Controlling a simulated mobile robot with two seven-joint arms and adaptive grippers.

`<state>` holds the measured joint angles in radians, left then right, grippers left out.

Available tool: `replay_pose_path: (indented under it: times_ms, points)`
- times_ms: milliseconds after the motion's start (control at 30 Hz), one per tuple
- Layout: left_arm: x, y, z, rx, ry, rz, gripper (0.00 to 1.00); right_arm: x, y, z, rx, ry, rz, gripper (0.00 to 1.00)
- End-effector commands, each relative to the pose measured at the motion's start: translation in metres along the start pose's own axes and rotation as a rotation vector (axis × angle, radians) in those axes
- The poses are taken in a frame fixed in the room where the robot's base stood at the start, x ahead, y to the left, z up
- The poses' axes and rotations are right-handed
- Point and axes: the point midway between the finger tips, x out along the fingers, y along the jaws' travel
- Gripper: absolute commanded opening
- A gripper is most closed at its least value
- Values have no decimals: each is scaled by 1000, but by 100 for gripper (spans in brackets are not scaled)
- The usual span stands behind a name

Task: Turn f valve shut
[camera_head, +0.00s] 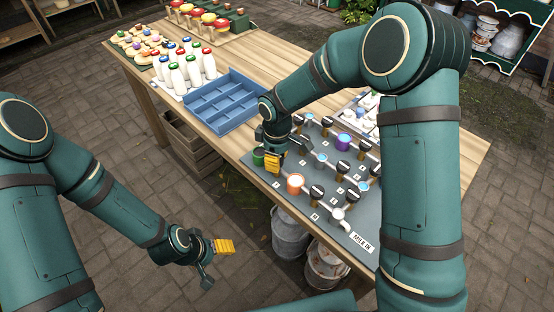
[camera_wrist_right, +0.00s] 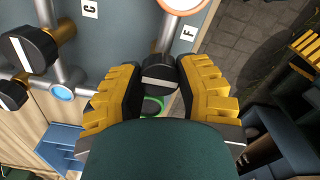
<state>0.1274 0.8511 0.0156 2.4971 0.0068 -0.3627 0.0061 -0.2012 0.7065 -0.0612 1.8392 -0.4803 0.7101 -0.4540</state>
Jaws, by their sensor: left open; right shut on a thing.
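The F valve's black knob with a white stripe (camera_wrist_right: 160,80) sits between the yellow fingers of my right gripper (camera_wrist_right: 163,92) in the right wrist view. The fingers are shut on it from both sides. The stripe runs left to right, across the pipe behind it. The label F (camera_wrist_right: 188,32) is beside the pipe. In the head view my right gripper (camera_head: 273,160) is at the left end of the grey valve panel (camera_head: 290,212) and hides the knob. My left gripper (camera_head: 213,264) is open and empty, over the paving in front of the table.
Other black-knobbed valves (camera_head: 316,191) stand close by on the panel, with an orange cup (camera_head: 295,184) and a green cup (camera_head: 258,157) near my right gripper. A blue divided tray (camera_head: 222,103) and milk bottles (camera_head: 178,78) are farther left on the table. Milk churns (camera_head: 289,236) stand below.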

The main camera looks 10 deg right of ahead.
Motion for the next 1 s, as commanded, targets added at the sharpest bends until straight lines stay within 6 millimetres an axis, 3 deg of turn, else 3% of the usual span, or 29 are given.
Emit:
replay_pose_path:
  times_ms: [567,600,667,1000]
  points:
    - [1,0,0,0,-1,0,70,2,-1,1,31,-3,-3,0]
    - [1,0,0,0,-1,0,70,2,-1,1,31,-3,-3,48]
    - [1,0,0,0,-1,0,70,1,-1,1,30,-3,-3,69]
    - [1,0,0,0,0,0,70,-1,0,0,30,-1,-1,70]
